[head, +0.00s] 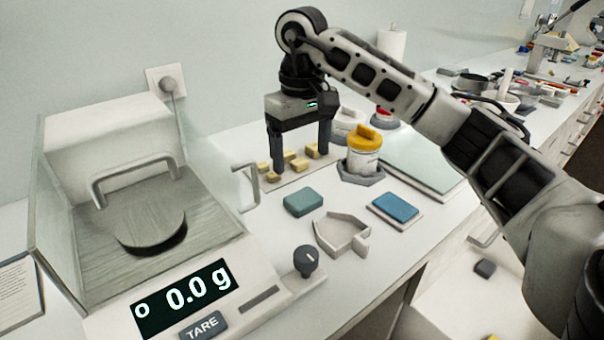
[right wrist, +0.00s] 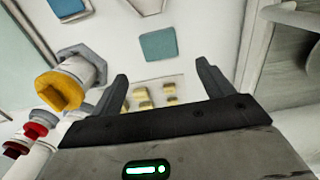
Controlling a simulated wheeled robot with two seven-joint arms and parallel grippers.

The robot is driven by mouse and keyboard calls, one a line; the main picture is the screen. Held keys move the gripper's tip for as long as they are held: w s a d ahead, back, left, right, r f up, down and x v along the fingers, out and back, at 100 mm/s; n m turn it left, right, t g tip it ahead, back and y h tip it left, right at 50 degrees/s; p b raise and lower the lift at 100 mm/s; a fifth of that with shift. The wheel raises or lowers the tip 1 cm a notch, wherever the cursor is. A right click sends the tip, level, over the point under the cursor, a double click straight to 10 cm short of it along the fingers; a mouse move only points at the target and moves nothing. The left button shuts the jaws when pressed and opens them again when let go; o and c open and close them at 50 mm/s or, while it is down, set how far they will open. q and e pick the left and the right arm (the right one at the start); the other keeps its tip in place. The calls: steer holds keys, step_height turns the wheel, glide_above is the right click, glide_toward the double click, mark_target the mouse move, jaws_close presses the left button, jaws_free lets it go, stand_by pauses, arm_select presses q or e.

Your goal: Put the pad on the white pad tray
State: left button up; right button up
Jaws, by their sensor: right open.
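A grey-green pad (head: 303,202) lies flat on the white bench, in front of the small yellow blocks. It also shows in the right wrist view (right wrist: 162,44), beyond my fingertips. A blue pad (head: 395,205) lies on a thin white tray (head: 405,224) to its right; I cannot tell which pad the task means. My right gripper (head: 301,165) is open and empty, pointing down over the yellow blocks, behind the grey-green pad. Its two fingers (right wrist: 163,82) stand apart in the right wrist view, with the blocks between them. My left gripper is not in view.
A balance (head: 205,270) reading 0.0 g stands left. An angular white dish (head: 342,252) sits between the pads, near a grey knob (head: 306,258). Several yellow blocks (head: 290,157) lie on a pale board.

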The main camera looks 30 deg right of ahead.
steer(key=shift+o, duration=0.6)
step_height(320, 180, up, 3)
steer(key=shift+r, duration=0.2)
step_height(320, 180, up, 3)
glide_above(301, 195)
steer(key=f, duration=1)
steer(key=shift+w, duration=0.2)
steer(key=shift+s+f+p, duration=0.2)
steer(key=shift+f+p, duration=0.35)
steer(key=shift+f, duration=2.1)
steer(key=c, duration=1.2)
steer(key=shift+o, duration=0.2)
steer(key=shift+r, duration=0.1)
